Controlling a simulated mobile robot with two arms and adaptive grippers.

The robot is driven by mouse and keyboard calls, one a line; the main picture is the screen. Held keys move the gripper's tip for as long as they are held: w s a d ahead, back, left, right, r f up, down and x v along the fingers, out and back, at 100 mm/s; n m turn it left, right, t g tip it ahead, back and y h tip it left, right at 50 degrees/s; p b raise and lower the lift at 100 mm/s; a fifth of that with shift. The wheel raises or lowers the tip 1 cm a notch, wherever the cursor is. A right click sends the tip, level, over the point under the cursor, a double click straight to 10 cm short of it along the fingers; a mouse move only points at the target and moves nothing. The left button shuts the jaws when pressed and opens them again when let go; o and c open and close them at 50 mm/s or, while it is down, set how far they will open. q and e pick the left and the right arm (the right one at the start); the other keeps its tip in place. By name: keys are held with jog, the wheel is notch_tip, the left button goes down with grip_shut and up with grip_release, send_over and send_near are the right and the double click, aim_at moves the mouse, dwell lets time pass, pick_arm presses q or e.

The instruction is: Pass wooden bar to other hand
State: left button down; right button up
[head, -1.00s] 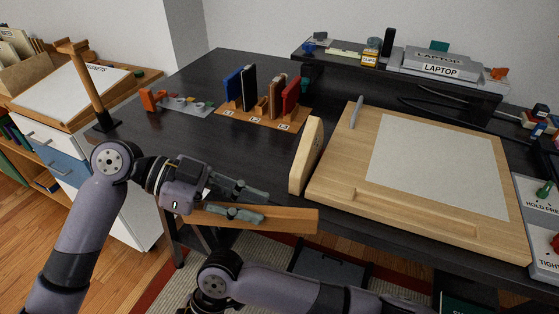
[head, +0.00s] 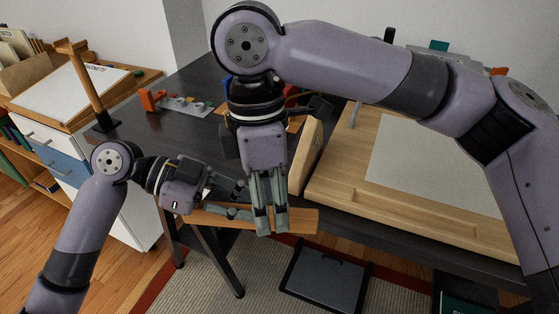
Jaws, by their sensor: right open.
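The wooden bar (head: 303,221) is a flat orange-brown strip, level in the air in front of the desk's near edge. My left gripper (head: 244,203) comes from the left and is shut on the bar's left part, one finger in front of its face. My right gripper (head: 271,232) points straight down over the bar's middle, right beside the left fingertips. Its two fingers are a little apart and cross in front of the bar in the head view. It is open; whether it touches the bar I cannot tell. The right fingers hide the bar's middle.
The dark desk (head: 190,85) holds a drawing board (head: 330,190) and an upright pale wooden block (head: 306,155) close behind the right gripper. A small rack (head: 180,104) stands at back left.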

pick_arm(q)
jog(key=shift+s+r, duration=0.1)
pick_arm(e)
jog(key=w+d+r+m+t, duration=0.1)
jog(key=w+r+m, duration=0.2)
jog(key=w+r, duration=0.1)
jog(key=shift+y, duration=0.4)
jog(key=f, duration=1.2)
jog(key=shift+s+d, duration=0.2)
jog(key=shift+s, duration=0.05)
grip_shut()
pick_arm(q)
jog(key=c, duration=1.4)
grip_release()
jog(key=shift+o, duration=0.2)
jog(key=shift+a, duration=0.1)
